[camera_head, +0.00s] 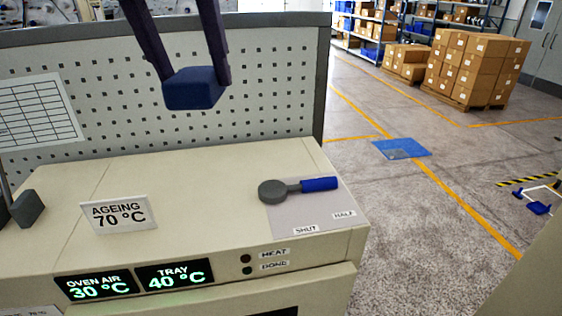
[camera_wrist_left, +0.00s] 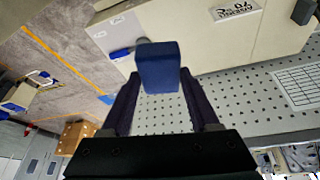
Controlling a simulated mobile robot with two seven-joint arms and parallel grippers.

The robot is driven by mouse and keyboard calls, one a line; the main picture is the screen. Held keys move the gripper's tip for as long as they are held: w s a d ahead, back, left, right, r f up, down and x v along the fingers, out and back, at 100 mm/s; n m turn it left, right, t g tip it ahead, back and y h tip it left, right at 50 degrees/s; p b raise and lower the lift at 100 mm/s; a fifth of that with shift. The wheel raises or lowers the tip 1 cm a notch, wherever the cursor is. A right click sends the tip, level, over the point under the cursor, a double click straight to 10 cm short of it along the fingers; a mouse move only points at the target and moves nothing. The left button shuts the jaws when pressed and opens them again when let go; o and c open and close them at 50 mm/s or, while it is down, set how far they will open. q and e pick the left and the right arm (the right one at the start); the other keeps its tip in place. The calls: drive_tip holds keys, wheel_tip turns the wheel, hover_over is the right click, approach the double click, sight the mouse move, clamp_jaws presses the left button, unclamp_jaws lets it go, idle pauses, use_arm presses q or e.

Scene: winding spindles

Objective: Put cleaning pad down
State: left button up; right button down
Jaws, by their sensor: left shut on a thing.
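The cleaning pad (camera_head: 193,89) is a dark blue block. My left gripper (camera_head: 192,72) is shut on it and holds it in the air above the cream oven top, in front of the perforated panel. In the left wrist view the pad (camera_wrist_left: 158,68) sits between the two dark fingers of the left gripper (camera_wrist_left: 157,92), with its outer end sticking out past them. The pad touches nothing else that I can see. My right gripper is in neither view.
The oven top (camera_head: 200,185) is mostly clear. It bears an "AGEING 70 °C" sign (camera_head: 119,214), a blue-handled lever (camera_head: 300,189) on a SHUT/HALF plate, and a dark grey block (camera_head: 27,208) at left. The perforated panel (camera_head: 270,95) stands behind. Boxes (camera_head: 475,68) are stacked far off.

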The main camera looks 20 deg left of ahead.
use_arm(q)
drive_tip(key=w+a+f+n+y+b, duration=0.1)
drive_tip(key=w+a+f+n+b, duration=0.2)
drive_tip(key=w+a+f, duration=0.25)
drive_tip(key=shift+g, duration=0.3)
drive_tip(key=f+b, duration=0.3)
drive_tip(key=f, duration=0.2)
drive_tip(key=f+b, duration=0.3)
drive_tip(key=f, duration=0.2)
drive_tip(key=f+b, duration=0.4)
drive_tip(key=f, duration=0.1)
drive_tip(key=shift+s+a, duration=0.35)
drive_tip(key=shift+s, duration=0.05)
drive_tip(key=shift+f+b, duration=1.8)
drive_tip(key=shift+f, duration=0.85)
drive_tip(key=o, duration=1.2)
drive_tip(key=shift+r, duration=0.1)
